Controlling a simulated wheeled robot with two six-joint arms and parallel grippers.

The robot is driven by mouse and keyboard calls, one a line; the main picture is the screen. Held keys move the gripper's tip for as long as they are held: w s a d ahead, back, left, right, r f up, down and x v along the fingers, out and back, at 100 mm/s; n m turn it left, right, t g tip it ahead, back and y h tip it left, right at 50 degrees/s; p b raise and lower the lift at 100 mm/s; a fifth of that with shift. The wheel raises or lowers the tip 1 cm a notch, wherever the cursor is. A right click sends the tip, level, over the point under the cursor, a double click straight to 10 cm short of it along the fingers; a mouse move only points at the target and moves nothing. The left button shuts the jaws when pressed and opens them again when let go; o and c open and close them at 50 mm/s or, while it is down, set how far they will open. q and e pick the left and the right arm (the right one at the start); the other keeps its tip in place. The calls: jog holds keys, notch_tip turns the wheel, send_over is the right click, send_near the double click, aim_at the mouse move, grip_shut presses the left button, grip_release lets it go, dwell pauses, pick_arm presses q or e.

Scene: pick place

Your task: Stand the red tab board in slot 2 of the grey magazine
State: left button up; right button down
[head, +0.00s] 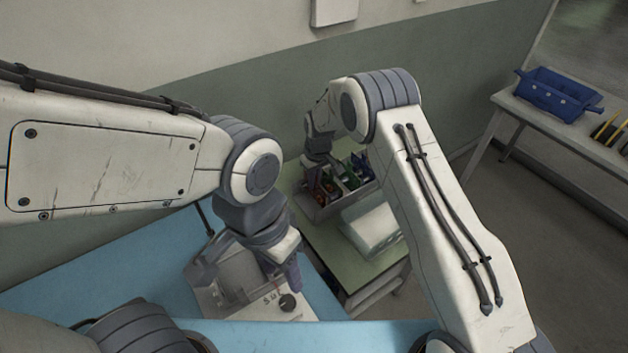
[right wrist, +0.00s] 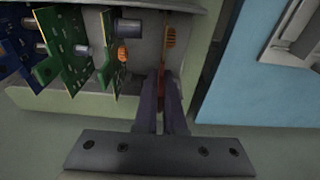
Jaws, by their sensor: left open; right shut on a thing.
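A grey divided box (head: 322,212), which looks like the magazine, stands on a green-topped bench and holds several upright boards. My right gripper (head: 316,178) is at its left end. In the right wrist view my right gripper (right wrist: 161,97) is shut on a thin red board (right wrist: 161,66), seen nearly edge-on, within or against the grey box (right wrist: 147,45). Its lower edge and the slot numbers cannot be made out. Green boards (right wrist: 73,48) and a blue board (right wrist: 16,45) stand to its left. My left gripper (head: 248,270) is open above the blue table.
A white block (head: 372,228) sits beside the grey box. A blue crate (head: 558,96) is on a far bench.

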jog(key=shift+f, duration=0.1)
dwell(0.3)
jog(key=shift+f+b, duration=0.6)
jog(key=shift+f, duration=0.05)
jog(key=c, duration=0.5)
grip_release()
jog(key=shift+r, duration=0.15)
jog(key=shift+s+d+r+p, duration=0.1)
jog(key=shift+s+r+p, duration=0.1)
jog(key=shift+r+p, duration=1)
jog(key=shift+r, duration=0.3)
